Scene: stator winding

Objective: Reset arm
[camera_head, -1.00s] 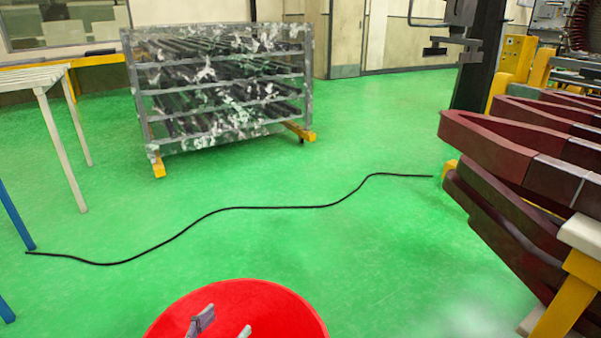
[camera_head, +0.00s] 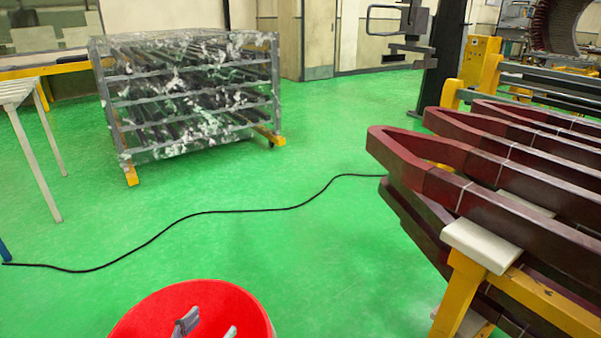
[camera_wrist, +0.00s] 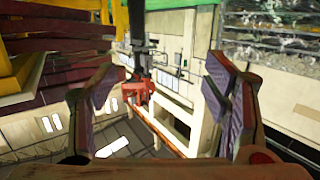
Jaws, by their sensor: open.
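My gripper (camera_wrist: 160,72) shows in the wrist view, with its two grey-purple finger pads wide apart and nothing between them. In the head view, two small grey tips that look like its fingers (camera_head: 187,321) show at the bottom, in front of a red round surface. The rest of my arm is out of the head view. The gripper is clear of the coils and the rack in both views.
Dark red coils (camera_head: 480,150) stand on a yellow stand with a white pad (camera_head: 480,246) at right. A metal rack (camera_head: 190,95) stands at back left, a white-legged table (camera_head: 35,155) at the left edge. A black cable (camera_head: 250,211) crosses the otherwise open green floor.

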